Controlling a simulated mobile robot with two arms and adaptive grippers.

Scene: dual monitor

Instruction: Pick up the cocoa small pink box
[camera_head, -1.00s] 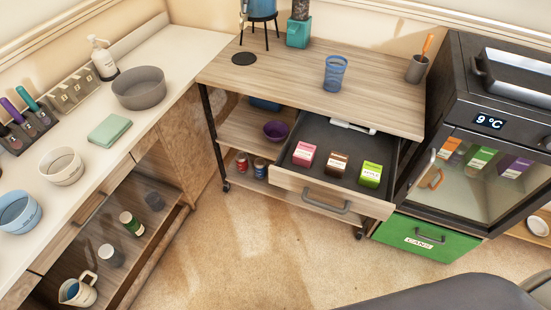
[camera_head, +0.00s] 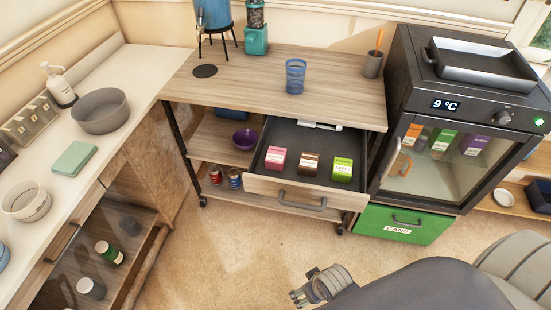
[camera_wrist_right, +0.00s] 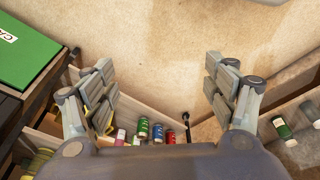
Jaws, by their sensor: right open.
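The small pink box (camera_head: 275,159) stands upright in the open dark drawer (camera_head: 323,144) under the wooden tabletop, at the left of a row with a brown box (camera_head: 305,163) and a green box (camera_head: 342,169). The print on the boxes is too small to read. My right gripper (camera_head: 300,293) is below the drawer, over the floor, well apart from the boxes. My left gripper is not in view.
The drawer front (camera_head: 295,196) juts out over the floor. A green bin (camera_head: 388,223) stands right of it, below a glass-fronted fridge (camera_head: 440,150). A blue cup (camera_head: 295,77) stands on the tabletop. A white counter (camera_head: 140,70) runs along the left. The carpet in front is clear.

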